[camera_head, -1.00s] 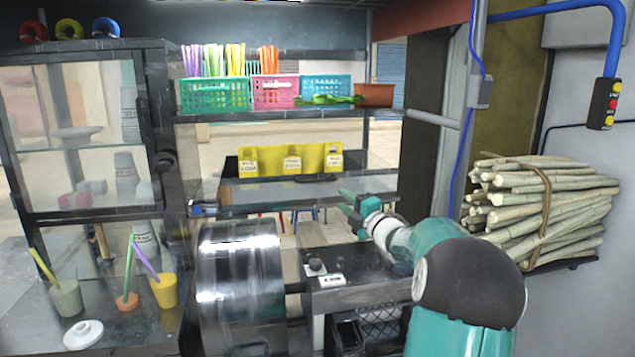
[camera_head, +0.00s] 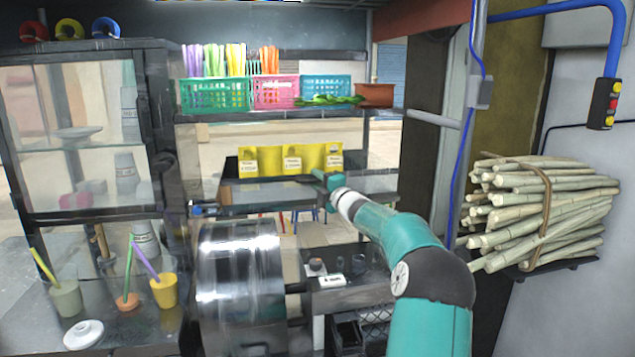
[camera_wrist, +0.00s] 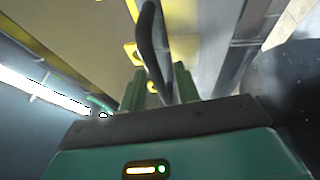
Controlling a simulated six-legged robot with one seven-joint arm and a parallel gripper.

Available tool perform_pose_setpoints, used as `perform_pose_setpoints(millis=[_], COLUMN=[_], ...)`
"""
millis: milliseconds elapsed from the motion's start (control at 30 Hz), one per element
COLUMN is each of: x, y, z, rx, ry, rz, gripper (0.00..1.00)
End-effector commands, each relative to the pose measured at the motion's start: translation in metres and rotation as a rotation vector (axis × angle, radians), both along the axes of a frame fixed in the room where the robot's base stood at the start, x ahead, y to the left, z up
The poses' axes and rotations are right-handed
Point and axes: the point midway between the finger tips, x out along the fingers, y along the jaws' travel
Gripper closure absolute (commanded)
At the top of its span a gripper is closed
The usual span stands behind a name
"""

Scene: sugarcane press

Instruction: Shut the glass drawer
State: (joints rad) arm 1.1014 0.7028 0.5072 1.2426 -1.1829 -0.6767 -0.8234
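My gripper (camera_head: 322,177) is at the middle of the head view, in front of the lower edge of the yellow sign and the long glass-fronted unit (camera_head: 265,192), which looks like the glass drawer. In the wrist view, my gripper's two green fingers (camera_wrist: 158,88) stand apart. A dark curved handle (camera_wrist: 150,40) runs between them, with gaps visible; I cannot tell whether either finger touches it. A pale panel (camera_wrist: 195,15) lies behind the handle. How far the drawer stands out is hard to tell.
The yellow sign (camera_head: 290,160) stands behind my gripper. A shiny metal drum (camera_head: 240,280) is at lower left, beside a glass cabinet (camera_head: 85,140) and cups. A cane bundle (camera_head: 545,210) is at right. Baskets (camera_head: 275,92) line the shelf above.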

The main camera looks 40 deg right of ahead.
Motion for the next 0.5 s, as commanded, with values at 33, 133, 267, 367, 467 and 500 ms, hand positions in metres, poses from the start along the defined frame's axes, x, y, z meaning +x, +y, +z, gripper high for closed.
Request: perform_pose_setpoints(millis=[33,133,267,367,467,500], x=[0.0008,0.0009,0.0007,0.0006,0.0006,0.0006], y=[0.0001,0.0002,0.0002,0.0003,0.0003,0.0003], z=[0.0003,0.0004,0.0003,0.0003,0.0003,0.0004], rx=[0.000,0.000,0.000,0.000,0.000,0.000], ry=[0.000,0.000,0.000,0.000,0.000,-0.001], rz=[0.000,0.001,0.001,0.001,0.001,0.001], gripper=[0.68,0.68,0.76,0.95,1.00,1.00])
